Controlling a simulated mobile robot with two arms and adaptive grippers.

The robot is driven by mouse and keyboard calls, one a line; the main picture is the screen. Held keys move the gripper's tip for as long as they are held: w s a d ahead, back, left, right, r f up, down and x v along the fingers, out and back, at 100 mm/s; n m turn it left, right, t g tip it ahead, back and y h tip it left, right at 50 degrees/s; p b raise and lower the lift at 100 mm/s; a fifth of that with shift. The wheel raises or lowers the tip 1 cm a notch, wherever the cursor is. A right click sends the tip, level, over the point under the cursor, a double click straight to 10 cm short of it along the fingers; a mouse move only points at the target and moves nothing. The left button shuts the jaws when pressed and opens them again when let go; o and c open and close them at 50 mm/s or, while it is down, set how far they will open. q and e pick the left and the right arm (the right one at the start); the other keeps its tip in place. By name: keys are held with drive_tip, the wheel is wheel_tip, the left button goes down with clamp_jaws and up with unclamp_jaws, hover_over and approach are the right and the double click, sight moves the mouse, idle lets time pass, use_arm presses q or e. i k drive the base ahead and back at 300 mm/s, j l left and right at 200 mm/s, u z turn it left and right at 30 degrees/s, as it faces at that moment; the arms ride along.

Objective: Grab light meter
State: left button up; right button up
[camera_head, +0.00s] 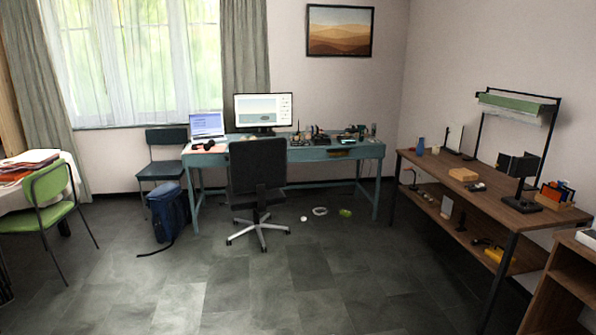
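I cannot clearly pick out the light meter at this distance. A small dark item (477,187) lies on the wooden workbench (432,165) at the right, near a tan box (463,174); it is too small to identify. Several small items also crowd the blue-green desk (357,153) at the back, too small to tell apart. Neither of my grippers is in view.
An office chair (258,172) stands before the desk. A blue backpack (168,212) sits on the floor by a dark chair (163,158). A green chair (50,193) is at the left. The front floor is clear.

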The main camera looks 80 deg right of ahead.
sight(479, 187)
drive_tip(key=z, duration=3.9)
drive_tip(key=i+u, duration=0.15)
drive_tip(key=i, duration=1.6)
